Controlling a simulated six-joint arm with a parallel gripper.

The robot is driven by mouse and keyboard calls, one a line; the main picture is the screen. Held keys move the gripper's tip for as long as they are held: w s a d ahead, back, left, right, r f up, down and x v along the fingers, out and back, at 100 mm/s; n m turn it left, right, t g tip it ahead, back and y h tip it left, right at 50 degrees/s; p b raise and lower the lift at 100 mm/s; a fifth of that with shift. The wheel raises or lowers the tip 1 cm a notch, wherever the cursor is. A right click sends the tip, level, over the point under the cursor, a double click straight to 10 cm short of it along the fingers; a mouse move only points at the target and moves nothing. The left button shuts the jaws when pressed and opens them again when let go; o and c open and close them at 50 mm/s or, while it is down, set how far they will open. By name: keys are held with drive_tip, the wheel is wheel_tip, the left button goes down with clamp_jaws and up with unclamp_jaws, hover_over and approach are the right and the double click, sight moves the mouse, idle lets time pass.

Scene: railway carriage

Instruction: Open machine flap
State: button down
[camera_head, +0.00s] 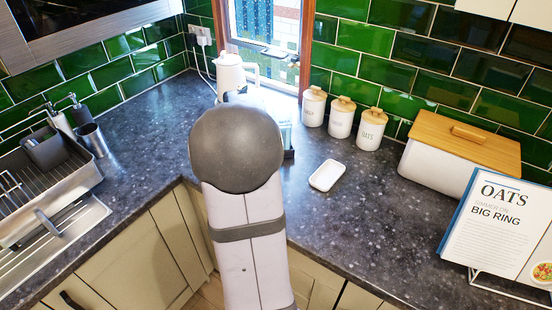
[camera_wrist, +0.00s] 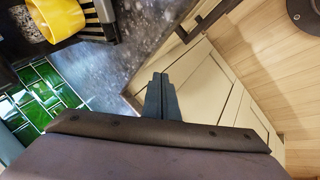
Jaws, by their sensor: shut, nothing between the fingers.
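My gripper (camera_wrist: 160,95) shows in the wrist view with its two dark fingers together and nothing between them. It is over the edge of the dark worktop, with cream cupboard doors beyond. In the head view my own arm fills the middle and hides the gripper and part of the worktop. I cannot make out a machine flap in either view. A yellow container (camera_wrist: 60,18) with grey contents is at the top left of the wrist view, apart from the fingers. A dark, striped object (camera_wrist: 100,22) stands beside it; I cannot tell what it is.
A white kettle (camera_head: 230,72) stands behind my arm. Canisters (camera_head: 341,118), a white dish (camera_head: 327,175), a wooden-lidded bin (camera_head: 440,175) and a recipe card (camera_head: 497,225) occupy the right side. The sink and drainer (camera_head: 75,185) are left. Worktop (camera_head: 375,215) around the dish is clear.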

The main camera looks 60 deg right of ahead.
drive_tip(key=s+d+r+n+t+h+p, duration=0.2)
drive_tip(key=s+d+r+n+t, duration=0.1)
drive_tip(key=r, duration=0.5)
drive_tip(key=s+d+r+n+t+h+p, duration=0.2)
drive_tip(key=s+d+r+n+t+p, duration=0.1)
drive_tip(key=s+d+r+t, duration=0.3)
wheel_tip(320, 180, up, 3)
drive_tip(key=s+t, duration=0.1)
drive_tip(key=s, duration=0.1)
drive_tip(key=shift+s+t+h, duration=0.3)
drive_tip(key=shift+s+h, duration=0.05)
drive_tip(key=shift+h, duration=0.05)
drive_tip(key=shift+r, duration=0.1)
drive_tip(key=x, duration=0.2)
drive_tip(key=b+x, duration=0.1)
drive_tip(key=x, duration=0.1)
drive_tip(key=shift+f, duration=0.3)
drive_tip(key=shift+d+b, duration=0.1)
drive_tip(key=shift+b, duration=0.4)
